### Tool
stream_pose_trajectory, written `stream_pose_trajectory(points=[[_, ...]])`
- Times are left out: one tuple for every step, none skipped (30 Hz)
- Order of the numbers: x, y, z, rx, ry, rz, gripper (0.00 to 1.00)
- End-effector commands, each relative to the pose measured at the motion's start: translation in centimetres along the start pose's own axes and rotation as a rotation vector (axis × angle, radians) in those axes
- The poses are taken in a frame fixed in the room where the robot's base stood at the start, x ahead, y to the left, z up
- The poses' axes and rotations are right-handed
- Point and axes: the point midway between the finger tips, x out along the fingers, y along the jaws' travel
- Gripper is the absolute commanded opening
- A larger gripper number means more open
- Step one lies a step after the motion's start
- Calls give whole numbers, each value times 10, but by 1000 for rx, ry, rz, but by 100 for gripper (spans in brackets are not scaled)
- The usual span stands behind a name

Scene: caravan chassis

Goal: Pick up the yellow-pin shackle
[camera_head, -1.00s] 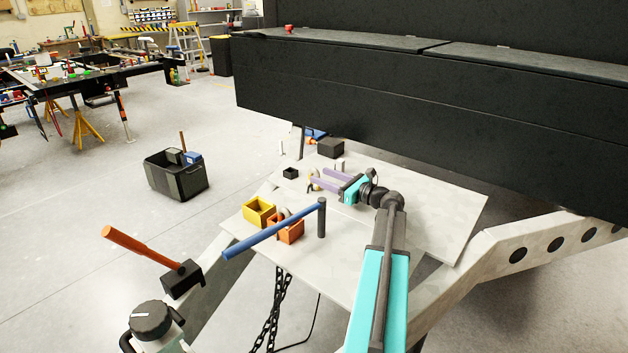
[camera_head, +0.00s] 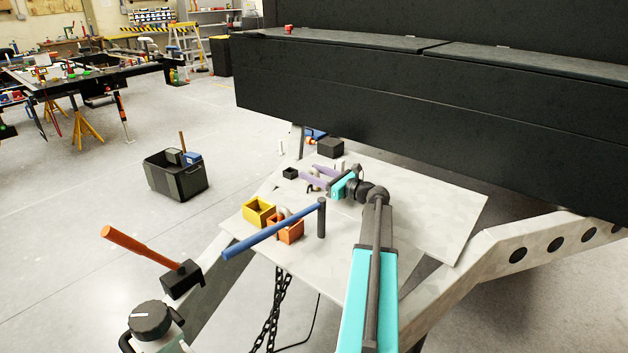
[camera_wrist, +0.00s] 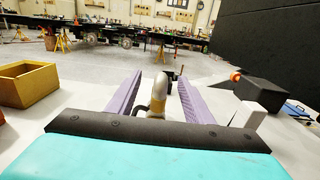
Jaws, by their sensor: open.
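A shackle (camera_wrist: 157,98) with a pale bow and a yellowish band stands between my gripper's purple fingers in the wrist view. A dark curved part shows at its left side. My gripper (camera_wrist: 160,76) is open, with a finger on each side of the shackle, and a gap shows at both sides. In the head view my gripper (camera_head: 308,171) is low over the pale board, and the shackle (camera_head: 312,186) is partly hidden by the fingers.
A yellow box (camera_head: 259,212) and an orange box (camera_head: 287,230) with a shackle in it sit nearer on the board (camera_head: 440,215). Dark blocks (camera_head: 330,148) stand beyond. The large black body (camera_head: 400,110) overhangs the far side.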

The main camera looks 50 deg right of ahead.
Motion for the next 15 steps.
stream_pose_trajectory(points=[[0, 0, 0, 0, 0, 0, 47], [0, 0, 0, 0, 0, 0, 42], [0, 0, 0, 0, 0, 0, 35], [0, 0, 0, 0, 0, 0, 30], [0, 0, 0, 0, 0, 0, 25], [0, 0, 0, 0, 0, 0, 18], [0, 0, 0, 0, 0, 0, 13], [0, 0, 0, 0, 0, 0, 8], [0, 0, 0, 0, 0, 0, 1], [0, 0, 0, 0, 0, 0, 0], [0, 0, 1, 0, -1, 0, 0], [0, 0, 1, 0, -1, 0, 0], [0, 0, 1, 0, -1, 0, 0], [0, 0, 1, 0, -1, 0, 0], [0, 0, 1, 0, -1, 1, 0]])
